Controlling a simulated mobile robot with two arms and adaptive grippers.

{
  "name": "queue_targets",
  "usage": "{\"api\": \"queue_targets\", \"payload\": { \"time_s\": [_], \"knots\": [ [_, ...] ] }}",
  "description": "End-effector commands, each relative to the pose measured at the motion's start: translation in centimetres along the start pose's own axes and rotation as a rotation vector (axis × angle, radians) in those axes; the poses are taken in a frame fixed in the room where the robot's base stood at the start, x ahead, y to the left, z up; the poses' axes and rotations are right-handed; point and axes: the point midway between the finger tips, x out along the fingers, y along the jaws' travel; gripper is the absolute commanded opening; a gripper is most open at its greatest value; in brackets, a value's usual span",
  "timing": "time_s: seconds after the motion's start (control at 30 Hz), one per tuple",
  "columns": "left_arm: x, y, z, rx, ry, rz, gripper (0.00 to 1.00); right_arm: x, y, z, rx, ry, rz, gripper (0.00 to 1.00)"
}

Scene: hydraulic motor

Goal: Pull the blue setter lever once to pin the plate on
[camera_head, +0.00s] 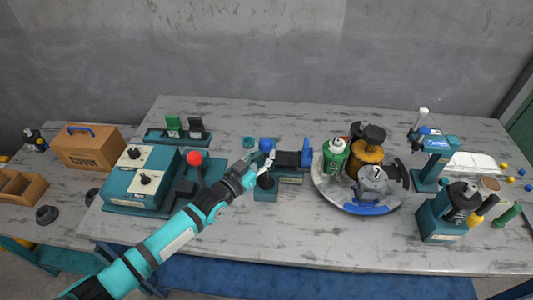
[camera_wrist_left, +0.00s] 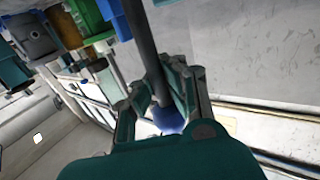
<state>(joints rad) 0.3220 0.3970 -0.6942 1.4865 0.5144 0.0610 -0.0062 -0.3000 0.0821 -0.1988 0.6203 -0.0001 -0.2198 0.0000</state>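The blue setter lever (camera_head: 267,145) shows as a blue ball on the small teal fixture left of the table's middle. My left gripper (camera_head: 263,160) is at this lever, its arm coming in from the lower left. In the left wrist view, the lever's dark rod (camera_wrist_left: 146,45) runs between the two fingers of my left gripper (camera_wrist_left: 160,85). The blue ball sits close to the palm, and the fingers close in around the rod. The fixture carries a dark cylinder with a blue end (camera_head: 307,152). I cannot make out the plate clearly. My right gripper is not in view.
A round grey tray (camera_head: 328,197) with a green can (camera_head: 335,158) and motor parts stands right of the fixture. A teal control box (camera_head: 125,185) with a red knob (camera_head: 194,159) beside it stands left. A teal press (camera_head: 437,155) stands further right. The front table strip is clear.

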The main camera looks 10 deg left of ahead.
Motion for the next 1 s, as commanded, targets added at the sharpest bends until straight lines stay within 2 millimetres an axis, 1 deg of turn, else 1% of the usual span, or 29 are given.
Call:
{"api": "queue_targets", "payload": {
  "time_s": [0.03, 0.3, 0.47, 0.67, 1.0],
  "knots": [
    [0.1, -0.1, -0.3, 0.002, 0.007, -0.001, 0.00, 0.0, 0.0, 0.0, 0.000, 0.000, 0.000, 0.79],
    [0.0, -0.1, -0.5, 0.004, 0.011, -0.001, 0.00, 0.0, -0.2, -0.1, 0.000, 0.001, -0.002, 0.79],
    [-0.2, 0.0, -0.3, 0.016, 0.034, -0.002, 0.00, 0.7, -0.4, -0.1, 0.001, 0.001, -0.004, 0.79],
    [-1.3, 0.7, 0.2, 0.068, 0.114, -0.002, 0.00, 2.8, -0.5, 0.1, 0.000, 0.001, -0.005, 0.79],
    [-3.8, 2.3, 1.3, 0.209, 0.324, -0.003, 0.00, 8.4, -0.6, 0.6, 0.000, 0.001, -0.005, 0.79]
  ]
}}
